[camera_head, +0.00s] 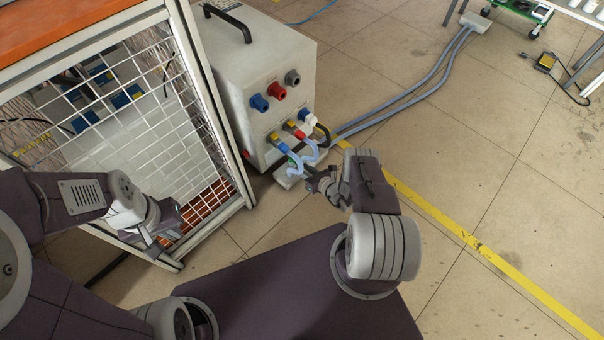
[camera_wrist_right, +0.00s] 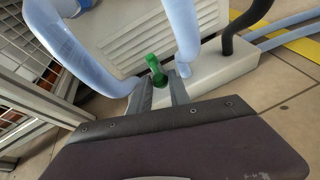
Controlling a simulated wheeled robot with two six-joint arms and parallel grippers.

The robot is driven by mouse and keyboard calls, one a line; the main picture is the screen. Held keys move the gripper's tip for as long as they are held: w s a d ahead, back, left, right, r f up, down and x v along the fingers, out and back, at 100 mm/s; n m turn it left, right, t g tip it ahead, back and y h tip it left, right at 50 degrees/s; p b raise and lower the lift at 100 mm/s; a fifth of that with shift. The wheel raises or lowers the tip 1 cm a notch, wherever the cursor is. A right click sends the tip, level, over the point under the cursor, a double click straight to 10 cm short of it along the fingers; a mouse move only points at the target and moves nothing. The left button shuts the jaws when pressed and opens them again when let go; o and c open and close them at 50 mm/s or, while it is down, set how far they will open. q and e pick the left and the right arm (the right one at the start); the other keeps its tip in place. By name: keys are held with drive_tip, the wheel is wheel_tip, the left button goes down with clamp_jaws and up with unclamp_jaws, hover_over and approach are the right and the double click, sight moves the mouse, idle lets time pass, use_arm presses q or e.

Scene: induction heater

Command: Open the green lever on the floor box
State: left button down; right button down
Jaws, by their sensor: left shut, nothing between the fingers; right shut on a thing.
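The floor box is a low white block (camera_head: 289,181) on the floor in front of the white heater cabinet, with light blue hoses running into it. It also shows in the wrist view (camera_wrist_right: 225,75). The green lever (camera_wrist_right: 155,70) stands up at the box. My right gripper (camera_head: 311,182) is low beside the box. In the wrist view its fingers (camera_wrist_right: 164,92) are closed around the green lever's lower part, hiding it; the knob shows above. My left gripper (camera_head: 160,232) is shut and empty in front of the mesh cage, apart from the box.
A wire-mesh cage (camera_head: 160,140) with an orange top stands at left. The white cabinet (camera_head: 262,60) has coloured sockets and plugs. Light blue hoses (camera_head: 410,100) run across the floor to the back right. A yellow line (camera_head: 450,225) crosses the mostly clear floor at right.

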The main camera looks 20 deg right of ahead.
drive_tip(key=shift+a, duration=0.1)
idle(0.4)
drive_tip(key=c, duration=1.2)
unclamp_jaws()
drive_tip(key=shift+c, duration=0.2)
drive_tip(key=p+v, duration=0.5)
drive_tip(key=v, duration=0.4)
drive_tip(key=shift+p, duration=0.35)
drive_tip(key=shift+a, duration=0.1)
